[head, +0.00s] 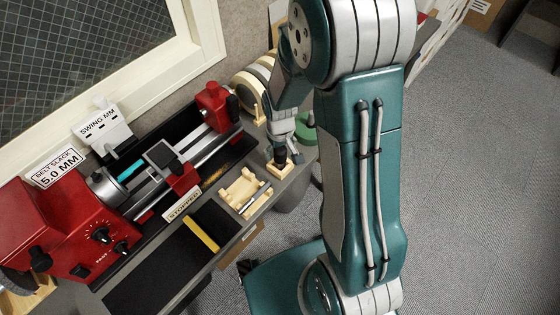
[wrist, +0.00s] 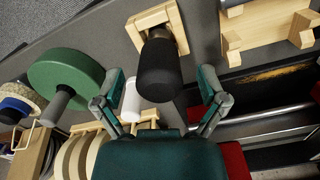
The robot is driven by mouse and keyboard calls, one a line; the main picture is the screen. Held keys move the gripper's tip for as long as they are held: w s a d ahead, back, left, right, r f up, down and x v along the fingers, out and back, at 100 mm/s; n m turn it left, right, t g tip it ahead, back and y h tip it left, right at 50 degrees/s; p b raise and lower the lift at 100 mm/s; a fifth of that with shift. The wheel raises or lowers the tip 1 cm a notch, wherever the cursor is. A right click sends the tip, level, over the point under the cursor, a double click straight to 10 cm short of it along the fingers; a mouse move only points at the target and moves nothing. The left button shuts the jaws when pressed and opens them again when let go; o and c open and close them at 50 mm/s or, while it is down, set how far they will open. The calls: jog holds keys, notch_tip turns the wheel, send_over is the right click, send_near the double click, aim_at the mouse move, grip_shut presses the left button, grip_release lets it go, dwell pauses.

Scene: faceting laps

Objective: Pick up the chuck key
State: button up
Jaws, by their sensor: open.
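A black, rounded grip stands in a small square wooden holder (head: 279,171) on the bench in the head view. It fills the middle of the wrist view as a black grip (wrist: 158,70). I cannot tell for certain whether it is the chuck key; its lower end is hidden in the holder. My gripper (wrist: 162,88) is open, with one finger to each side of the grip and a gap on both sides. In the head view my gripper (head: 281,137) is directly above the holder, partly hidden by my arm. A slim metal rod (head: 257,197) lies across a pale wooden rack (head: 236,201).
A red lathe (head: 75,225) stands along the wall. A green disc (wrist: 66,75) and pale wheels (wrist: 85,155) are close to my gripper on the left of the wrist view. A yellow bar (head: 200,233) lies on the black mat (head: 165,262). Open floor is at right.

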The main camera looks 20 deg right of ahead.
jog(key=shift+f, duration=0.55)
jog(key=c, duration=1.3)
jog(key=shift+o, duration=0.2)
jog(key=shift+r, duration=0.1)
